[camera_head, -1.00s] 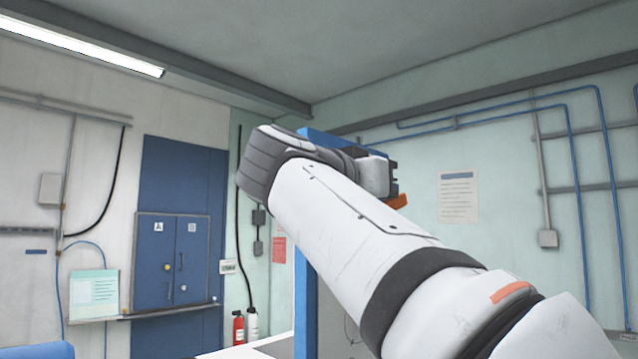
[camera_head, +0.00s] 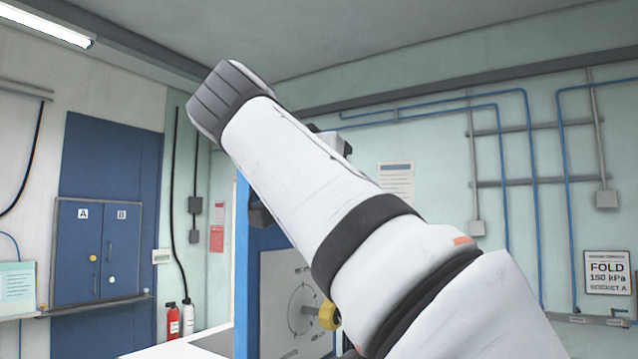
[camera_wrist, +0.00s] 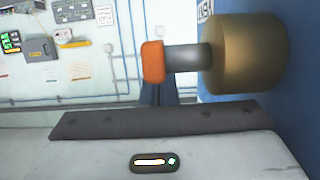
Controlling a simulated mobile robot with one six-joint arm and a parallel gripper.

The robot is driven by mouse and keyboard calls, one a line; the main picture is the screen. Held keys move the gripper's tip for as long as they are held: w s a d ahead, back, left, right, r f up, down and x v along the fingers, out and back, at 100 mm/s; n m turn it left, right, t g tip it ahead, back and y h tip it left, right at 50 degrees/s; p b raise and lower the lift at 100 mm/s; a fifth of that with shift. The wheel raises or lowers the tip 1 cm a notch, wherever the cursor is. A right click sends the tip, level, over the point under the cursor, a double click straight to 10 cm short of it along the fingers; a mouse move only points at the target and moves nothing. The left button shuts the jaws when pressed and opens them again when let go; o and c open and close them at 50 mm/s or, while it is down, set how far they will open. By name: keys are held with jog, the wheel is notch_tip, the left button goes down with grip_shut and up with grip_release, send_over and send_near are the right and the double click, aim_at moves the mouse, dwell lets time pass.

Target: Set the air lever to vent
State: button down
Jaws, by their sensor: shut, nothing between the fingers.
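A grey panel (camera_head: 290,285) with a round dial outline is on a blue upright, left of my arm in the head view. A grey rod (camera_head: 308,311) and a yellow knob (camera_head: 328,316) stand out from it, partly covered by my arm; which setting they mark cannot be read. In the wrist view a brass cylinder (camera_wrist: 248,52) carries a grey shaft (camera_wrist: 187,57) with an orange end (camera_wrist: 153,62), close in front of a blue surface. My gripper (camera_wrist: 161,93) is shut and empty, just below the orange end; contact cannot be told. My arm hides it in the head view.
A blue cabinet (camera_head: 97,248) marked A and B is at the left, with fire extinguishers (camera_head: 180,318) beside it. A sign reading FOLD 150 kPa (camera_head: 607,272) is on the right wall. Blue pipes (camera_head: 525,150) run along that wall.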

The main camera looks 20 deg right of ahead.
jog(key=shift+a, duration=0.1)
jog(key=shift+r, duration=2)
jog(key=v, duration=1)
jog(key=shift+f, duration=0.25)
jog(key=shift+s, duration=0.1)
